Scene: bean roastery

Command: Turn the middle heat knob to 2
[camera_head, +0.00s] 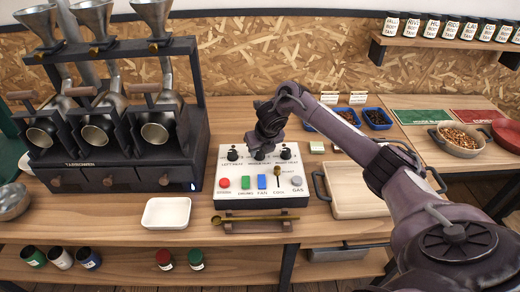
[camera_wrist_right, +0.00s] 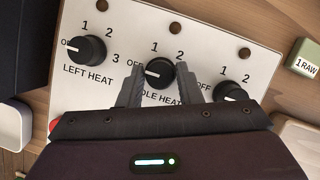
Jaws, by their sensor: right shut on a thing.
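The middle heat knob (camera_wrist_right: 161,74) is a black round knob on the white control panel (camera_wrist_right: 205,45). Its white mark points left, toward the OFF side, like the mark of the left heat knob (camera_wrist_right: 86,49). My right gripper (camera_wrist_right: 161,82) is shut on the middle knob, one finger on each side. In the head view my right gripper (camera_head: 260,151) comes down over the panel and mostly hides the middle knob. The right heat knob (camera_wrist_right: 230,92) shows beside it. My left gripper is not in view.
Coloured buttons (camera_head: 262,182) and a small lever (camera_head: 277,174) sit on the panel's front. A brass scoop (camera_head: 255,219) lies before it. A white tray (camera_head: 166,213) and the three-funnel machine (camera_head: 110,130) stand left. A wooden tray (camera_head: 355,190) lies right, under my arm.

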